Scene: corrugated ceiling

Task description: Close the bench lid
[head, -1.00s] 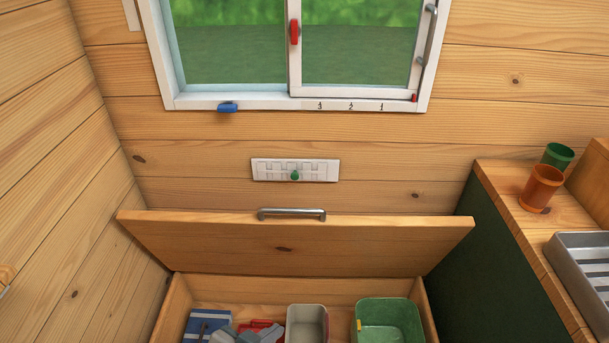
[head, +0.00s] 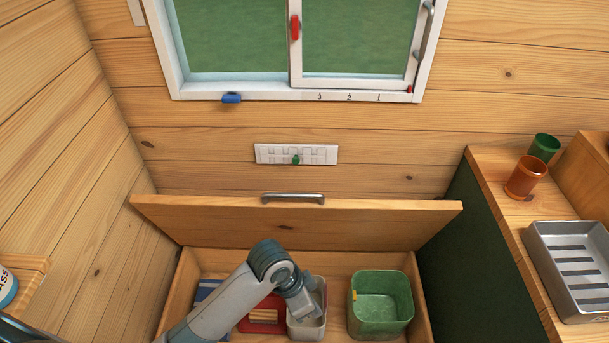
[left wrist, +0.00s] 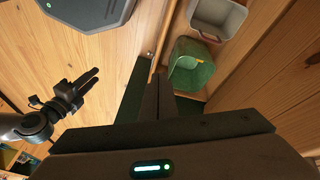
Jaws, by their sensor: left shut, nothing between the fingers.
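The bench lid (head: 300,222) is a wooden panel with a metal handle (head: 293,198) on its upper edge. It stands raised and tilted in front of the back wall in the head view. The bench box (head: 420,300) below is open. My left arm reaches over the box from the bottom left, its far end above the pale bin, with no clear view of the fingers there. In the left wrist view my left gripper (left wrist: 160,88) is shut and empty. My right gripper (left wrist: 82,86) shows at left in that view, over the floor; its opening is unclear.
The box holds a green bin (head: 382,305), a pale grey bin (head: 318,325), a red item (head: 262,318) and a blue item (head: 207,290). A counter at right bears two cups and a metal tray (head: 570,270). A window (head: 300,45) is above.

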